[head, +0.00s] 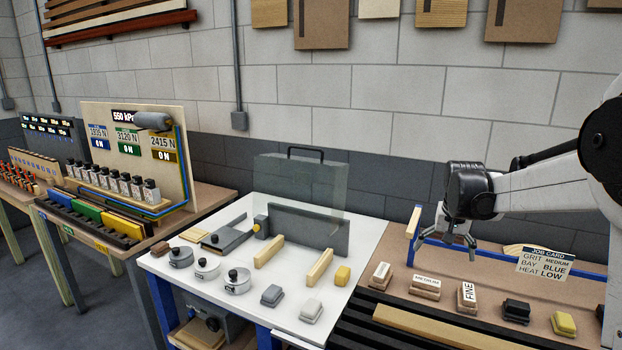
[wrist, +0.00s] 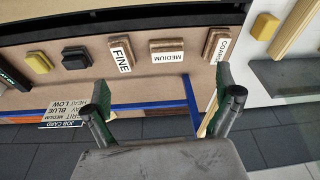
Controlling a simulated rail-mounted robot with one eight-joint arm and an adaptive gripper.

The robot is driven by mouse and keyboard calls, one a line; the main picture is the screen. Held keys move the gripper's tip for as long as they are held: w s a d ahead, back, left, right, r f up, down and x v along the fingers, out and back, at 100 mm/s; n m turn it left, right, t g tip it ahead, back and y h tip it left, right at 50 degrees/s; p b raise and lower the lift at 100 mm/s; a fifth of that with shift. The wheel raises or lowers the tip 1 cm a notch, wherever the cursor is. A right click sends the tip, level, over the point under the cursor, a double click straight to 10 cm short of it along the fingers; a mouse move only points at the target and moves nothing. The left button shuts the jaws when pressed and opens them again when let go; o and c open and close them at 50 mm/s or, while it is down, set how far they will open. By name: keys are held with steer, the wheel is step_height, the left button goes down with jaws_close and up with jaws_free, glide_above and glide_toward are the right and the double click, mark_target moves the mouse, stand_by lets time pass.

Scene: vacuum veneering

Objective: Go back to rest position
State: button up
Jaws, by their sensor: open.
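My gripper (head: 447,238) is open and empty in the head view, pointing down above the right-hand bench, behind the sanding blocks. In the wrist view my gripper (wrist: 160,100) shows its two fingers spread wide with nothing between them. The block labelled MEDIUM (head: 425,287) and the block labelled FINE (head: 467,297) lie on the bench in front of it, apart from the fingers. A pale-labelled block (head: 381,275) lies to their left; the wrist view shows its label partly as COARSE (wrist: 222,48).
A job card (head: 545,262) reads grit MEDIUM, bay BLUE, heat LOW. A blue rail (head: 591,274) runs along the bench behind the blocks. The white table (head: 371,246) at left holds a clear upright panel (head: 300,184), lidded pots and wooden strips. A black block (head: 516,310) and yellow block (head: 563,323) lie right.

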steer(key=s+a+r+n+t+b, duration=0.1)
steer(key=s+a+r, duration=0.3)
steer(key=s, duration=0.5)
steer(key=s+a+r+n+t+b, duration=0.1)
steer(key=s+a+b, duration=0.1)
steer(key=s+a, duration=0.45)
steer(key=s+a+f+n+t+b, duration=0.15)
steer(key=s+f, duration=0.25)
steer(key=s, duration=0.6)
steer(key=s+a+f+n+t+b, duration=0.1)
steer(key=s+a+f, duration=0.2)
steer(key=s, duration=0.7)
step_height(320, 180, down, 31)
steer(key=b, duration=3)
steer(key=shift+a+r+y+b, duration=0.2)
steer(key=shift+y+b, duration=0.1)
steer(key=shift+y, duration=0.1)
steer(key=shift+m, duration=0.25)
